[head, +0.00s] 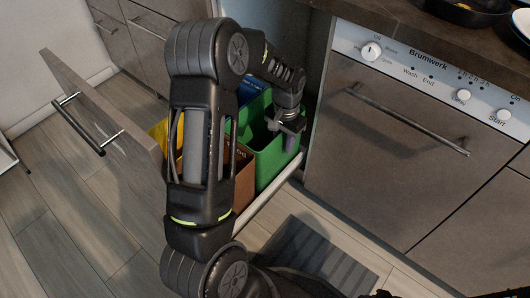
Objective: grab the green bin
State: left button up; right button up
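The green bin (265,162) stands in the pulled-out cabinet drawer, at its right side. My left arm crosses the middle of the head view and hides part of the bins. My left gripper (289,140) points down at the green bin's right part, over or just inside its opening. I cannot tell whether its fingers touch the bin wall or how far apart they are. My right gripper is not in view.
A brown bin (243,178), a yellow bin (160,134) and a blue bin (250,86) share the drawer. The drawer front (105,120) with its bar handle stands out at left. A dishwasher (400,130) closes off the right. Dark pans (470,10) sit on the counter.

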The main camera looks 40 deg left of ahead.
pick_arm(q)
jog(key=shift+c, duration=0.4)
grip_shut()
dwell(0.4)
jog(key=shift+d, duration=0.1)
dwell(0.9)
